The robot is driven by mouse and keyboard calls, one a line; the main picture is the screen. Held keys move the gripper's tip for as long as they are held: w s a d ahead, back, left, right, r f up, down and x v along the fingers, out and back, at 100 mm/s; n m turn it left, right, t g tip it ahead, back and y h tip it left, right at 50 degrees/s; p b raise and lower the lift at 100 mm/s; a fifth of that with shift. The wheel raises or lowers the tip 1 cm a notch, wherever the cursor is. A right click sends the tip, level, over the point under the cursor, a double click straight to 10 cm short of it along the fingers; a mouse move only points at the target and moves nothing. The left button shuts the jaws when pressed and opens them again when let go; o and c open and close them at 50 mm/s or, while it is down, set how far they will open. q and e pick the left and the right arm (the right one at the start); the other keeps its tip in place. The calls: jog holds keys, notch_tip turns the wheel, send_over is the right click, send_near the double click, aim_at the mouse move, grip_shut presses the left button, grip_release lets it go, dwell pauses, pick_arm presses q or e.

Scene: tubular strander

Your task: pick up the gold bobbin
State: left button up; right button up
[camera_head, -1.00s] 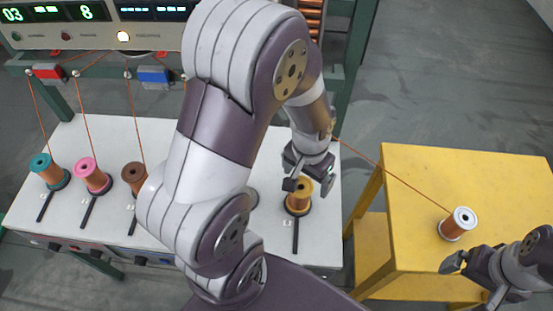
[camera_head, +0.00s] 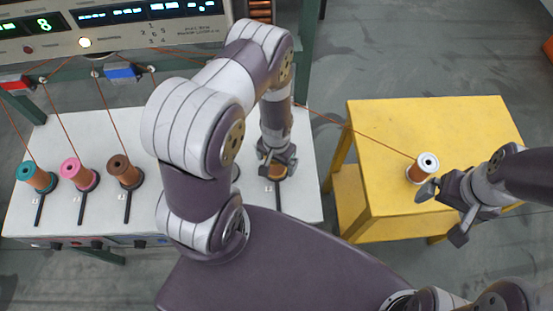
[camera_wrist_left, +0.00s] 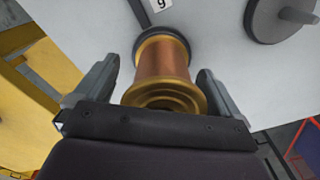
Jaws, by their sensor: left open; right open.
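The gold bobbin (camera_head: 277,171) stands on its holder near the right end of the white table, mostly hidden under my left gripper in the head view. In the left wrist view the gold bobbin (camera_wrist_left: 164,75) shows a gold flange and copper-coloured winding. My left gripper (camera_head: 277,160) is open, with its fingers (camera_wrist_left: 154,95) on either side of the bobbin's near end and gaps visible at both sides. My right gripper (camera_head: 442,212) is open and empty, close to a white-topped bobbin (camera_head: 422,169) on the yellow table.
Bobbins with teal (camera_head: 36,176), pink (camera_head: 78,173) and brown (camera_head: 124,170) flanges stand on the white table (camera_head: 60,137). A wire runs from the machine to the white-topped bobbin on the yellow table (camera_head: 450,125). An empty holder (camera_wrist_left: 282,18) is beside the gold bobbin.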

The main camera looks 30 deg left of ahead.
pick_arm(q)
jog(key=shift+w+a+f, duration=0.1)
jog(key=shift+a+f, duration=0.05)
jog(key=c, duration=1.6)
